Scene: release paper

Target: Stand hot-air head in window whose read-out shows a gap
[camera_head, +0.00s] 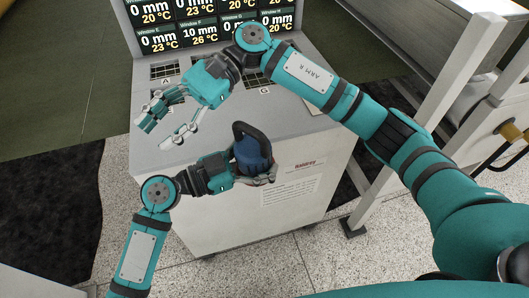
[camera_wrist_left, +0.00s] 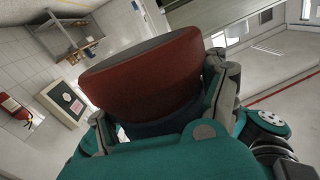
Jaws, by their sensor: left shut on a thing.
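The hot-air head (camera_head: 252,150), dark blue with an arched handle, is held by my left gripper (camera_head: 262,178) in front of the grey cabinet's front edge. In the left wrist view its round red-brown end (camera_wrist_left: 145,70) sits between the fingers. My right gripper (camera_head: 165,130) is open and empty, over the left part of the cabinet top. On the read-out panel (camera_head: 205,25), Window F (camera_head: 200,34) shows 10 mm and 26 °C. The other readable tiles show 0 mm. Dark grid windows lie in the cabinet top, one (camera_head: 164,71) near label A. My right arm hides part of the others.
The grey cabinet (camera_head: 145,160) has bare top surface at its front left. A pale frame post (camera_head: 440,85) and a machine stand at the right. A dark mat (camera_head: 55,215) lies on the floor at the left.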

